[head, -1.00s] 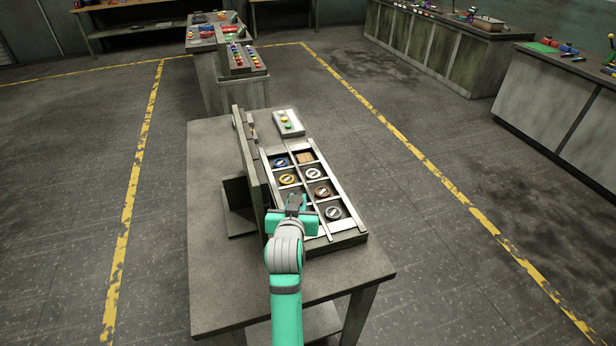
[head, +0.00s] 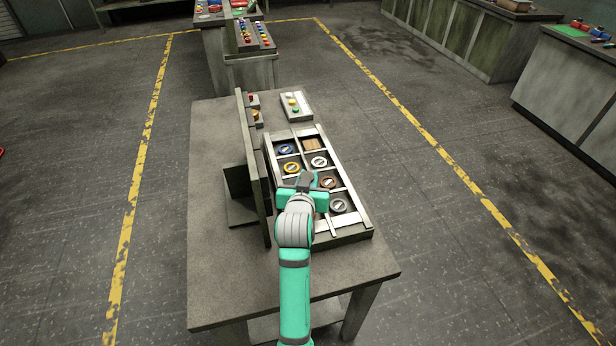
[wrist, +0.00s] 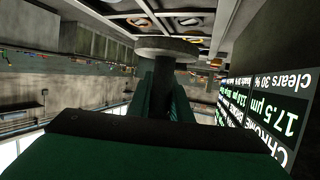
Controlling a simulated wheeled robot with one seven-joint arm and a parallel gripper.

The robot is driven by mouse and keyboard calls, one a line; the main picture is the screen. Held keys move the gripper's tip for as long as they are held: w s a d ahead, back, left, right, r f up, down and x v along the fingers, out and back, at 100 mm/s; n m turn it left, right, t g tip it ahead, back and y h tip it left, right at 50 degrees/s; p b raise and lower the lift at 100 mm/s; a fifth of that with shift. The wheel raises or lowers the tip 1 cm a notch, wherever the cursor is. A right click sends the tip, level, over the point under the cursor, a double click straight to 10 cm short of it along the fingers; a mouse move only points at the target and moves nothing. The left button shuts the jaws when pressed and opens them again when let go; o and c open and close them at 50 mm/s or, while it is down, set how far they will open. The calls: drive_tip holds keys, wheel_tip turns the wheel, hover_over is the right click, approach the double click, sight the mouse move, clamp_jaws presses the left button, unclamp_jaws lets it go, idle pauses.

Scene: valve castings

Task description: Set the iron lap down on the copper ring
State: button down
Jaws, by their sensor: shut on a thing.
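My gripper (head: 303,190) is over the tray's left column, near its lower end. It is shut on the iron lap, a dark grey piece (head: 305,180) in the head view. In the wrist view the lap shows as a grey disc (wrist: 167,47) on a short stem between my two fingers (wrist: 168,90). The lap is held above the tray, apart from it as far as I can tell. My gripper and arm hide part of the lower left compartments.
The divided tray (head: 350,190) also holds blue (head: 286,148), yellow (head: 291,167), pale (head: 319,162) and grey (head: 338,206) rings and a wooden block (head: 311,144). An upright panel (head: 253,170) stands close on the left. A box with coloured buttons (head: 295,105) sits behind.

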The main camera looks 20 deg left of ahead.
drive_tip(key=shift+f, duration=3.05)
drive_tip(key=shift+w+d+f, duration=0.1)
drive_tip(key=shift+s, duration=0.2)
drive_tip(key=shift+w+f, duration=0.2)
drive_tip(key=shift+f, duration=0.05)
drive_tip(key=shift+s, duration=0.1)
drive_tip(key=c, duration=1.6)
unclamp_jaws()
drive_tip(key=shift+o, duration=0.3)
drive_tip(key=shift+s+f, duration=0.1)
drive_tip(key=shift+f, duration=0.1)
drive_tip(key=v, duration=1)
drive_tip(key=shift+s+d+r, duration=0.1)
drive_tip(key=shift+s+r, duration=0.15)
drive_tip(key=shift+s, duration=0.1)
